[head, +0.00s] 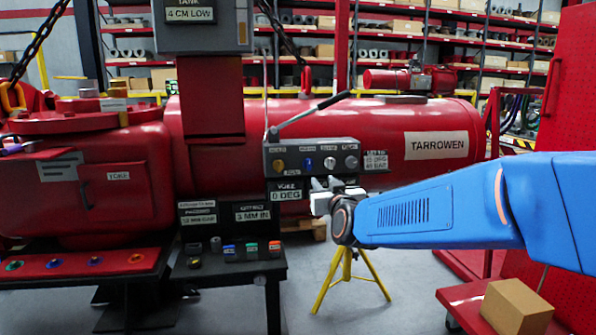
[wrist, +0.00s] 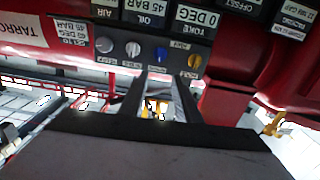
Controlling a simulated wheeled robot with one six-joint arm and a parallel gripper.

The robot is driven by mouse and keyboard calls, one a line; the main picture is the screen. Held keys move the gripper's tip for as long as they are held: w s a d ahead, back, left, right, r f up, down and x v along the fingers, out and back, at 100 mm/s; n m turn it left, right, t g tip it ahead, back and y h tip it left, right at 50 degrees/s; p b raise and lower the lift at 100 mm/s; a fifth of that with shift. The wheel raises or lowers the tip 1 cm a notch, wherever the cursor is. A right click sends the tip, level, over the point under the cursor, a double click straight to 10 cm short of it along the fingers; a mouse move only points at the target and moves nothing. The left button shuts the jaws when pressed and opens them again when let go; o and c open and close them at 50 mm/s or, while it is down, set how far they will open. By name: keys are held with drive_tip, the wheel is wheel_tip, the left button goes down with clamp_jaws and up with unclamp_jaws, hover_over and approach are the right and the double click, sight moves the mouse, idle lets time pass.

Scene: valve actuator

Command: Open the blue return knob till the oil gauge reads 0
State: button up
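The blue return knob (head: 308,164) is second from the left on the grey control panel (head: 352,145) in the head view. It also shows in the wrist view (wrist: 162,54), just beyond my fingertips. My gripper (head: 324,188) is in front of the panel, below the knob row. In the wrist view its two fingers (wrist: 161,82) stand apart with a gap between them and nothing held, and they look short of the knob. The oil gauge (wrist: 152,12) reads 45 BAR in the wrist view; my gripper hides it in the head view.
Yellow (head: 278,165), white (head: 329,163) and grey (head: 351,162) knobs flank the blue one. A long lever (head: 318,108) rises above the panel. The yoke gauge (head: 286,192) reads 0 DEG. A black table (head: 260,268) with small parts stands at the lower left.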

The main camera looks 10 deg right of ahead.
sight(310, 165)
drive_tip(key=w, duration=1.7)
drive_tip(key=shift+w, duration=0.1)
clamp_jaws()
